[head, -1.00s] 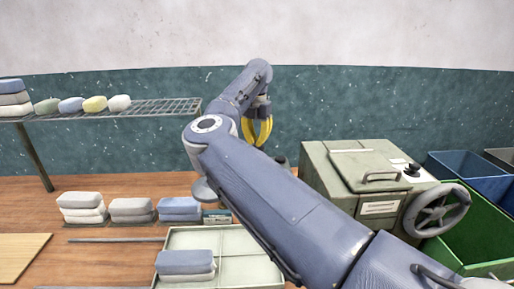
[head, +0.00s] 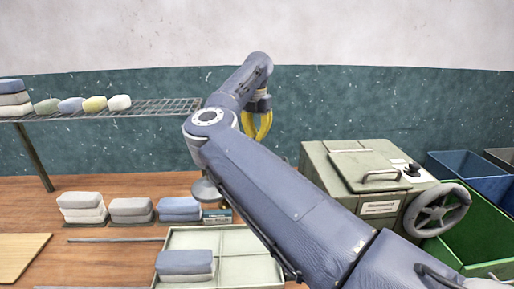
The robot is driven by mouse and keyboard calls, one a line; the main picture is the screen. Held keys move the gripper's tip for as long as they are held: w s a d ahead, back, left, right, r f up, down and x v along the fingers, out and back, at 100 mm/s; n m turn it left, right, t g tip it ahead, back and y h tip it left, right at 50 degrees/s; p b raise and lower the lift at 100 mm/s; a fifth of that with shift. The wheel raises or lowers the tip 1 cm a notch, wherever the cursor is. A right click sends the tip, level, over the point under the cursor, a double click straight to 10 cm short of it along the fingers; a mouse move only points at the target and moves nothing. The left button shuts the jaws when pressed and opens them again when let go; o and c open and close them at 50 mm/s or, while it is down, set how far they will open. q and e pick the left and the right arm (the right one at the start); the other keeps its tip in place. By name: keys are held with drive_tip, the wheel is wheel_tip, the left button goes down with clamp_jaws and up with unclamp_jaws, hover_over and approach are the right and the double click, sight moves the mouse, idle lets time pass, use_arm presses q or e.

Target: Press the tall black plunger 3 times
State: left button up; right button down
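My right gripper (head: 257,138) has yellow fingers pointing down, high above the back of the table. The fingers curve together at the tips, and nothing shows between them. I cannot make out a tall black plunger for certain; my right arm covers much of the middle of the table. A small black knob (head: 412,170) sits on the top right of the grey-green box (head: 330,165), well right of my gripper. A dull grey rounded thing (head: 205,191) shows partly behind my arm. My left gripper is not in view.
A wire shelf (head: 165,106) with soap-like blocks stands at the back left. Stacked bars (head: 82,206) and a pale green tray (head: 240,240) lie in front. The box carries a handwheel (head: 438,210); green (head: 475,232) and blue (head: 460,168) bins stand right.

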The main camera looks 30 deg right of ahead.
drive_tip(key=shift+f, duration=0.15)
drive_tip(key=shift+f, duration=2.85)
drive_tip(key=shift+r, duration=2.95)
drive_tip(key=shift+r, duration=0.1)
drive_tip(key=shift+r, duration=2.4)
